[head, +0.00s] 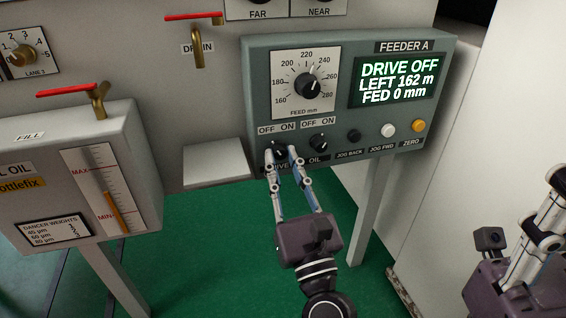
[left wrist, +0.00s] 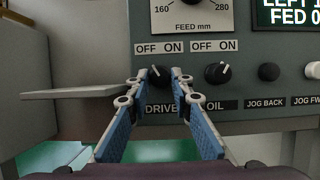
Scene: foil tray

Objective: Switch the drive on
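The DRIVE knob (head: 280,148) is a black rotary knob low on the grey FEEDER A panel, under an OFF/ON label. In the left wrist view the knob (left wrist: 159,72) has its white mark turned up and left, toward OFF. The display (head: 398,80) reads DRIVE OFF, LEFT 162 m, FED 0 mm. My left gripper (head: 282,151) is open, its fingertips on either side of the knob; whether they touch it I cannot tell. My right gripper's purple body (head: 497,292) is at the lower right; its fingertips are not clear.
The OIL knob (head: 318,142) sits close to the right, its mark toward ON. Further right are JOG BACK (head: 354,136), JOG FWD (head: 388,130) and ZERO (head: 418,125) buttons. A grey shelf (head: 216,163) juts out left of the panel. Open green floor lies below.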

